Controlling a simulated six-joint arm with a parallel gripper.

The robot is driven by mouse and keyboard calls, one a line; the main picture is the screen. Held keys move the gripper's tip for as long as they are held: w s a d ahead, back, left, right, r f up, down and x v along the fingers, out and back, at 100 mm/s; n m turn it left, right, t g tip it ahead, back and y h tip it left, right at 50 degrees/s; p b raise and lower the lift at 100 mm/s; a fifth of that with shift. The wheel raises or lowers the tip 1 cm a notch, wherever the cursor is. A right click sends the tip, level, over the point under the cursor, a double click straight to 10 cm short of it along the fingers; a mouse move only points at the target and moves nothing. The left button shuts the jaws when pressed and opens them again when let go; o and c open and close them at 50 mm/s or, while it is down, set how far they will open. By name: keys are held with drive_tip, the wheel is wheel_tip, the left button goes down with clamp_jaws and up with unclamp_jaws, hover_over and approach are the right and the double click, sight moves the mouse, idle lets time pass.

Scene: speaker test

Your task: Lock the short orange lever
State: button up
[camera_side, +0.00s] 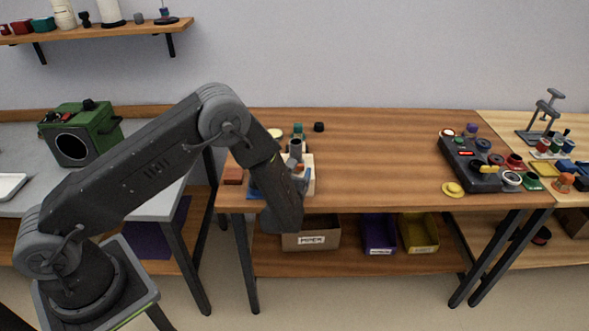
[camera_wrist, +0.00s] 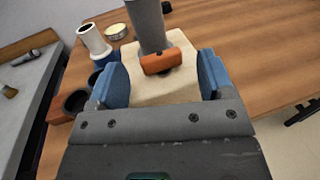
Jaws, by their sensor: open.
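The short orange lever (camera_wrist: 170,60) is a stubby orange bar at the foot of an upright grey cylinder (camera_wrist: 149,22) in the wrist view. Both are on a cream base block (camera_wrist: 187,88). My gripper (camera_wrist: 163,74) is open, with one blue finger on each side of the lever and a visible gap to both; contact with the lever does not show. The grey cylinder (camera_side: 296,149) shows there above the block.
A white tube (camera_wrist: 93,38), a round tin (camera_wrist: 116,31) and dark cups (camera_wrist: 75,101) stand left of the block in the wrist view. A dark control box (camera_side: 470,160) stands at the table's right. The wooden tabletop (camera_side: 375,155) between is clear.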

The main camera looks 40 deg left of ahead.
drive_tip(key=shift+x, duration=0.9)
drive_tip(key=c, duration=0.9)
idle(0.4)
drive_tip(key=o, duration=0.9)
drive_tip(key=v, duration=1.4)
drive_tip(key=shift+w, duration=0.1)
